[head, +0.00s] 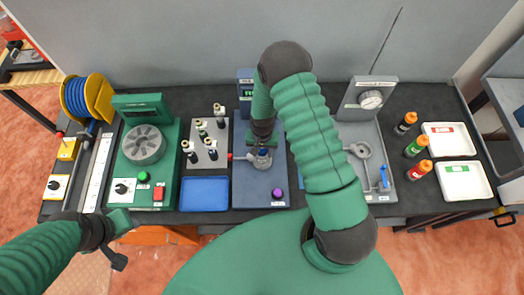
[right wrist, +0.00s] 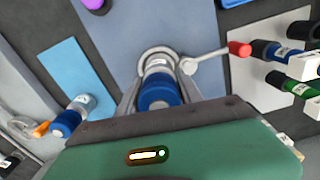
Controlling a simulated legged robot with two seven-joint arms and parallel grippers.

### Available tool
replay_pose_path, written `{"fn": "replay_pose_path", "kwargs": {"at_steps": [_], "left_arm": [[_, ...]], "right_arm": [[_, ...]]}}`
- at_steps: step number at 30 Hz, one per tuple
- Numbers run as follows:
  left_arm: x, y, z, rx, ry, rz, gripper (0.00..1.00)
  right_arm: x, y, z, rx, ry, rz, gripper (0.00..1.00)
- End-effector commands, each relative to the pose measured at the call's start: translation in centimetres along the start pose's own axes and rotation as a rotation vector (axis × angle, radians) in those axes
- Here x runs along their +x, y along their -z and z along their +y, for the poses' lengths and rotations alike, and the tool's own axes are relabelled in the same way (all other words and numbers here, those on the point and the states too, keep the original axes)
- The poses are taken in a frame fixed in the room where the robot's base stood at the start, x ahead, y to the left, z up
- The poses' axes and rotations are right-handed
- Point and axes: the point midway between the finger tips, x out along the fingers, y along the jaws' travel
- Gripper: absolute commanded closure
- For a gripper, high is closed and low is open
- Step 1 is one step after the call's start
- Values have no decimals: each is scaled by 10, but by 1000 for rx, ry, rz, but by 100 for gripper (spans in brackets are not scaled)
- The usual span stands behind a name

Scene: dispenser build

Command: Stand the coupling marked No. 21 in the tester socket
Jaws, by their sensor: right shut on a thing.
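The tester (head: 248,198) is a blue-grey plate with a display at its back. Its round metal socket (right wrist: 158,55) shows in the right wrist view, with a red-ended lever (right wrist: 240,48) beside it. My right gripper (head: 262,148) is over the socket, shut on a blue and silver coupling (right wrist: 157,92). The coupling is in line with the socket ring; I cannot tell whether it is fully seated. Its number is not readable. My left gripper (head: 118,240) hangs at the front left, away from the tester; its jaws are unclear.
Several couplings stand on a grey rack (head: 202,165) left of the tester, behind a blue tray (head: 204,194). Another blue coupling (right wrist: 72,118) is near a light blue mat (right wrist: 78,76). A gauge stand (head: 371,99) and several bottles are at right. My right arm hides part of the bench.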

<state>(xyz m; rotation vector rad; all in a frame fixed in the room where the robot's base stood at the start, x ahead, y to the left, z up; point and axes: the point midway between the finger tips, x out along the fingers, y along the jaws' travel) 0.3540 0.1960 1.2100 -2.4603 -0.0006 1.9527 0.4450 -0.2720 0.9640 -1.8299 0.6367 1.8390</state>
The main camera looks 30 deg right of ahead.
Motion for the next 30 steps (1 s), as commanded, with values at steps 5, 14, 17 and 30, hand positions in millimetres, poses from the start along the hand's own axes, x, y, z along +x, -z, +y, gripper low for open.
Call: {"fn": "replay_pose_path", "kwargs": {"at_steps": [5,14,17,30], "left_arm": [[0,0,0,0,0,0,64],[4,-1,0,0,0,0,64],[5,-1,0,0,0,0,64],[12,-3,0,0,0,0,64]], "right_arm": [[0,0,0,0,0,1,100],[4,0,0,0,0,1,100],[6,0,0,0,0,1,100],[14,1,0,0,1,1,100]]}}
